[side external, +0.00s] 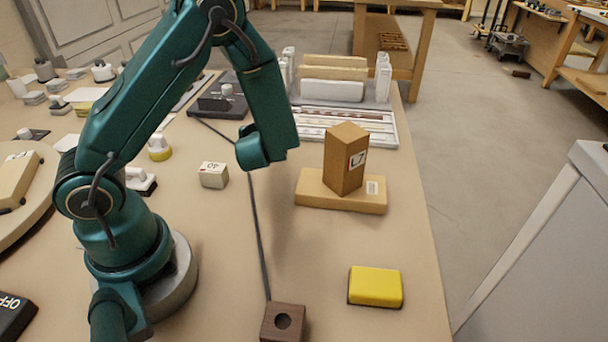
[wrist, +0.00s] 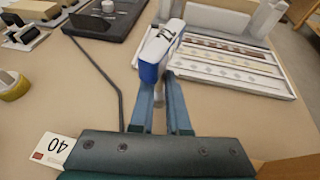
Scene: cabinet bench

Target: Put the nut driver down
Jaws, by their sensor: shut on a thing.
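The nut driver (wrist: 160,52), with a white and blue handle, shows in the wrist view between the fingers of my gripper (wrist: 160,98). The gripper is shut on it, and its thin metal shaft runs back between the fingers. The handle points away, toward the corner of the white-framed tray (wrist: 230,68). I cannot tell how far it is above the bench. In the side view my wrist hides the fingers and the nut driver; the tray (side external: 350,118) lies behind and to the right of my wrist.
A brown box (side external: 344,160) marked L7 stands on a flat tan box (side external: 318,190) right of my wrist. A small block (side external: 214,175) marked 40 sits at left. A yellow block (side external: 375,287) and dark wooden block (side external: 284,322) lie nearer. Bare bench (side external: 310,250) lies between.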

